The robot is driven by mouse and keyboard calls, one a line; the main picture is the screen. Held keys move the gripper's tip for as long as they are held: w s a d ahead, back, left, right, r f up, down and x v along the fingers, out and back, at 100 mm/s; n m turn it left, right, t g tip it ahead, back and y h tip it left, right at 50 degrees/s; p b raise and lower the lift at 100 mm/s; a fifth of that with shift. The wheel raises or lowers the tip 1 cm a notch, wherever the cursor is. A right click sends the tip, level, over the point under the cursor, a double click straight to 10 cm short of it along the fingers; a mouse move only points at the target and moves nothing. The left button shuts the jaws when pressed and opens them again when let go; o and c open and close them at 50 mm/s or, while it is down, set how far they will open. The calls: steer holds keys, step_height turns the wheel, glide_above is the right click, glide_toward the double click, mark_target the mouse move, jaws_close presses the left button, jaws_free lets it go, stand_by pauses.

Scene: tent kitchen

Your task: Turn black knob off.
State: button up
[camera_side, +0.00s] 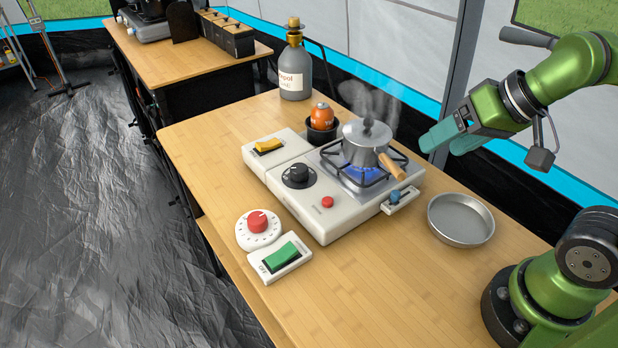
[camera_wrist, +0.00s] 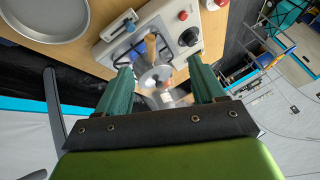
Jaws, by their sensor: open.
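The black knob (camera_side: 299,173) sits on a round dark dial on the left part of the white stove (camera_side: 322,227). In the wrist view the black knob (camera_wrist: 189,37) shows beyond the fingers, up and right of the pot. A lidded metal pot (camera_side: 366,143) with a wooden handle stands on the burner grate, with blue flame under it and steam above. My gripper (camera_side: 442,140) is held in the air to the right of the pot, away from the knob. Its two green fingers (camera_wrist: 161,82) are apart with nothing held between them.
A red button (camera_side: 327,202) and a blue slider (camera_side: 395,197) are on the stove front. A yellow switch (camera_side: 269,145), red dial (camera_side: 257,221) and green switch (camera_side: 280,257) lie left. A metal pan (camera_side: 461,220) is right. A bottle (camera_side: 294,70) and orange canister (camera_side: 322,116) stand behind.

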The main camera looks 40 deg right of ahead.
steer(key=w+a+n+g, duration=0.3)
steer(key=w+a+n, duration=0.15)
steer(key=w, duration=0.75)
steer(key=n+g+h, duration=0.3)
steer(key=n, duration=1)
glide_above(299, 168)
steer(key=shift+n+y, duration=0.25)
steer(key=shift+y, duration=0.05)
step_height(299, 168, down, 17)
steer(key=shift+c, duration=0.2)
steer(key=c, duration=1)
